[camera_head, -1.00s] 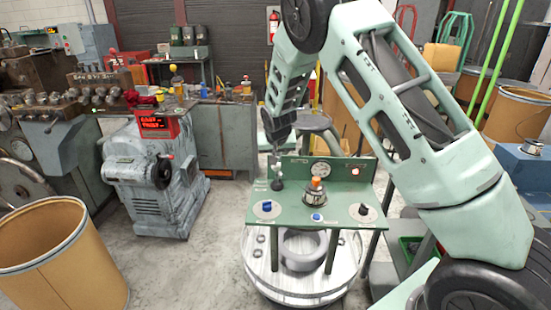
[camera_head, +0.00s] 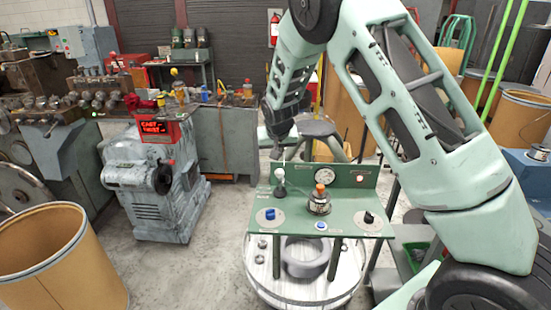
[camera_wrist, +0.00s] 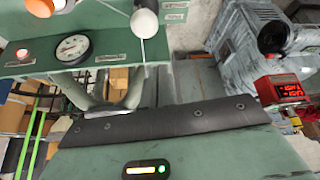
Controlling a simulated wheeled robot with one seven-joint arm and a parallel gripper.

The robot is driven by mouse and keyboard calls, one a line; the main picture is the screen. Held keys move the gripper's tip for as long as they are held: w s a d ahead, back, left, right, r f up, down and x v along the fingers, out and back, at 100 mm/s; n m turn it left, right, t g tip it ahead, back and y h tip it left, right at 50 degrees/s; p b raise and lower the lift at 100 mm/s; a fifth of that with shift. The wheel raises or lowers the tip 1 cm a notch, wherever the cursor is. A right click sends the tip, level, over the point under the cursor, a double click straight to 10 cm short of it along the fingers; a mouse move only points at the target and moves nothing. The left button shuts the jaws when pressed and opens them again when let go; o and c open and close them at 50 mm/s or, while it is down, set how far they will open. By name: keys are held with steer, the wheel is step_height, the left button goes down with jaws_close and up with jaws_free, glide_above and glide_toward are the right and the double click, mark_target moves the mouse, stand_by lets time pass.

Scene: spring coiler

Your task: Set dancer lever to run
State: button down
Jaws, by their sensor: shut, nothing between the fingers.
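The dancer lever appears to be the short lever with a pale ball knob (camera_head: 280,174) and dark base at the back left of the green control panel (camera_head: 296,214). In the wrist view a white ball knob (camera_wrist: 145,22) on a thin rod shows at the top edge, beside small labels too blurred to read. My gripper (camera_head: 281,153) is shut and empty, pointing down just above and behind the lever knob. They look close; I cannot tell whether they touch. My fingertips are small and partly dark in the head view and are not clear in the wrist view.
The panel also carries a gauge (camera_head: 323,174), a lamp (camera_head: 360,178), an orange-topped knob (camera_head: 320,190), a blue knob (camera_head: 270,213), a black knob (camera_head: 368,217) and a blue button (camera_head: 321,225). Clear floor lies left.

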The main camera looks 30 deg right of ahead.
steer(key=s+a+r+b, duration=0.1)
steer(key=s+a+r, duration=0.2)
steer(key=s+r, duration=0.2)
steer(key=shift+s+b, duration=0.4)
steer(key=shift+s, duration=0.1)
steer(key=s+a+n+g+y, duration=0.35)
steer(key=s+a+n, duration=0.25)
steer(key=s+a, duration=1.15)
steer(key=s+a+n+g, duration=0.1)
steer(key=s+a+n, duration=0.1)
steer(key=s, duration=0.8)
steer(key=s+a+n, duration=0.3)
steer(key=s+n, duration=0.1)
steer(key=s, duration=0.6)
steer(key=shift+s+r+g, duration=0.15)
steer(key=shift+r+g, duration=0.2)
steer(key=shift+r, duration=0.05)
